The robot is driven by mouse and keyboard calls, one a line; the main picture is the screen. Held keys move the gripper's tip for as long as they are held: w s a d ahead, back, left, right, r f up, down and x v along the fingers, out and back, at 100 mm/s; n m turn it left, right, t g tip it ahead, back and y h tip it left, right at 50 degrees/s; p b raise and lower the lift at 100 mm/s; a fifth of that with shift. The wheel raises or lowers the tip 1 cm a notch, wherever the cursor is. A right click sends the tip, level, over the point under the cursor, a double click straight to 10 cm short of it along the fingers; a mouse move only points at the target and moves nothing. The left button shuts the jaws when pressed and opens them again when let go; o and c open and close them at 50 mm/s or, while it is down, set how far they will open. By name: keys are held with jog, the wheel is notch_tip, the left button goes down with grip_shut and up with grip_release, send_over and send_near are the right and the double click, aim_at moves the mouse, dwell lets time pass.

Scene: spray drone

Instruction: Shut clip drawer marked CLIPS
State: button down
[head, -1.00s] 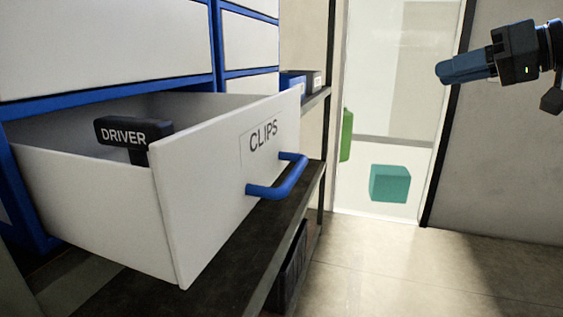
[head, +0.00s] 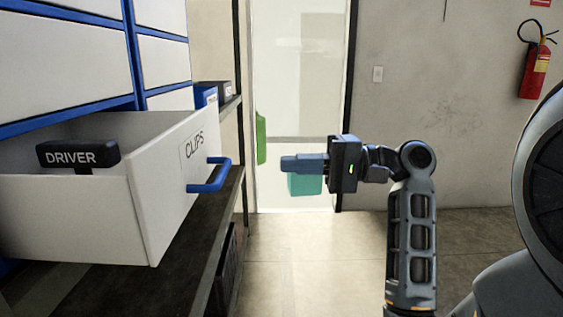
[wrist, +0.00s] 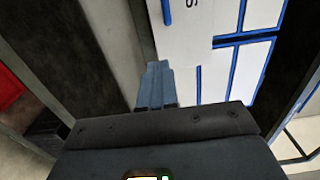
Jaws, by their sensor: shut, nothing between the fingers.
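The white clip drawer (head: 165,185) marked CLIPS stands pulled out of the blue-framed cabinet at the left of the head view. Its blue bar handle (head: 210,177) is on the front panel. A black block marked DRIVER (head: 78,154) stands up inside the drawer. My gripper (head: 288,164) is to the right of the handle, apart from it, with its blue fingers together and empty, pointing left. In the wrist view my fingers (wrist: 156,86) point up toward the drawer front (wrist: 185,35), and part of the handle (wrist: 167,12) shows at the top edge.
A dark shelf (head: 190,235) runs below the drawer. Small bins (head: 212,94) sit on a shelf behind it. A teal box (head: 306,184) shows behind my gripper, near the glass door (head: 300,100). A fire extinguisher (head: 535,68) hangs at the right. Floor between shelf and arm is clear.

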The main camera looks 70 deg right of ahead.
aim_at(229, 164)
jog(key=p+x, duration=0.1)
jog(key=x, duration=1)
jog(key=shift+w+a, duration=0.1)
jog(key=shift+w, duration=0.25)
jog(key=shift+w+p, duration=0.1)
jog(key=shift+p, duration=0.2)
jog(key=p+x, duration=0.3)
jog(key=x, duration=1.3)
jog(key=shift+w+p, duration=0.15)
jog(key=shift+p, duration=0.25)
jog(key=shift+w+a, duration=0.1)
jog(key=shift+a+r, duration=0.15)
